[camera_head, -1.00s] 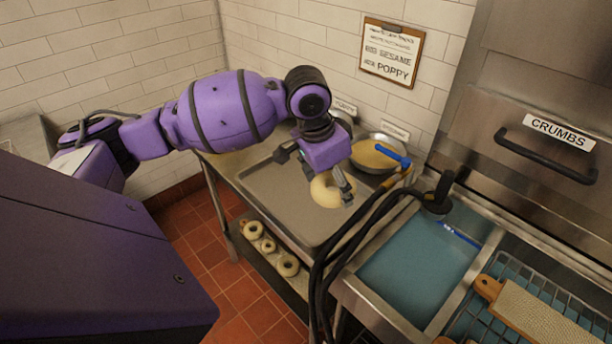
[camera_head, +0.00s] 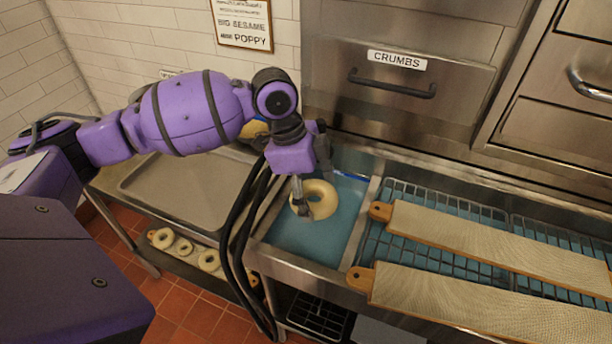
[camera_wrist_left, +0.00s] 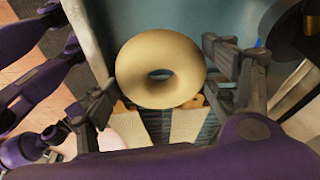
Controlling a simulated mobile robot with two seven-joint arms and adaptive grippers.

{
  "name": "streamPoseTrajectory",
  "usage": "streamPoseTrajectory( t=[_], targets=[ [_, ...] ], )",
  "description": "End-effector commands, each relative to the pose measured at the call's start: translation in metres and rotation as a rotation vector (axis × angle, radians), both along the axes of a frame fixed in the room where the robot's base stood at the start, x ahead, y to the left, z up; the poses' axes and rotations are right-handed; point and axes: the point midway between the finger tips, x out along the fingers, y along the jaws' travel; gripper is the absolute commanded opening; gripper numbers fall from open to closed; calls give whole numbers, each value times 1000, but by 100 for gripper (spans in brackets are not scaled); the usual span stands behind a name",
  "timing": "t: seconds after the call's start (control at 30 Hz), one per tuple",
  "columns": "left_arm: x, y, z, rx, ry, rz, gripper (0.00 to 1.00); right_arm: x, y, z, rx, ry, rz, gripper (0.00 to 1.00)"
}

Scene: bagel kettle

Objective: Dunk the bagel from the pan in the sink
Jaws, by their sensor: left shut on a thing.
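The pale bagel (camera_head: 321,193) is held by my left gripper (camera_head: 308,196) above the blue water of the sink (camera_head: 303,241). One finger shows at the bagel's near left side in the head view. In the left wrist view the bagel (camera_wrist_left: 160,66) sits between the fingers (camera_wrist_left: 165,85), its hole facing the camera. The flat metal pan (camera_head: 185,192) lies left of the sink, and its visible part is empty. My right gripper is not in view.
Wooden boards (camera_head: 490,235) lie on a wire rack (camera_head: 425,190) right of the sink. Black hoses (camera_head: 237,225) hang at the sink's left edge. Several bagels (camera_head: 184,246) lie on a lower shelf. A CRUMBS drawer (camera_head: 395,85) is behind.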

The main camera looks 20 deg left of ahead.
Motion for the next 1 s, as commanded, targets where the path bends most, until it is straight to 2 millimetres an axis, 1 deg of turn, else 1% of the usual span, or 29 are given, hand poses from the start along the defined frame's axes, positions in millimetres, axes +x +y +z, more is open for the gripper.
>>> streamPoseTrajectory(
  t=[0.03, 0.1, 0.23, 0.47, 0.5, 0.67, 1.0],
  targets=[
    [-1, 0, -13, 0, 8, 0, 50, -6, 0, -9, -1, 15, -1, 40],
    [-1, 0, -23, 0, 11, 0, 50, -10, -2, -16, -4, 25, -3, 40],
    [-2, 0, -39, 0, 12, 1, 50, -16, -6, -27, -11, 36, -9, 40],
    [-1, 0, -66, 1, 8, 0, 50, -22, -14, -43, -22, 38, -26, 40],
    [-1, 0, -68, 0, 7, 1, 50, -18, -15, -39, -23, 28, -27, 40],
    [-1, 0, -84, 1, 3, 3, 50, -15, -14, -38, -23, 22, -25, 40],
    [-1, 0, -125, 0, 5, 3, 50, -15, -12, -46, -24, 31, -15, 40]
  ],
)
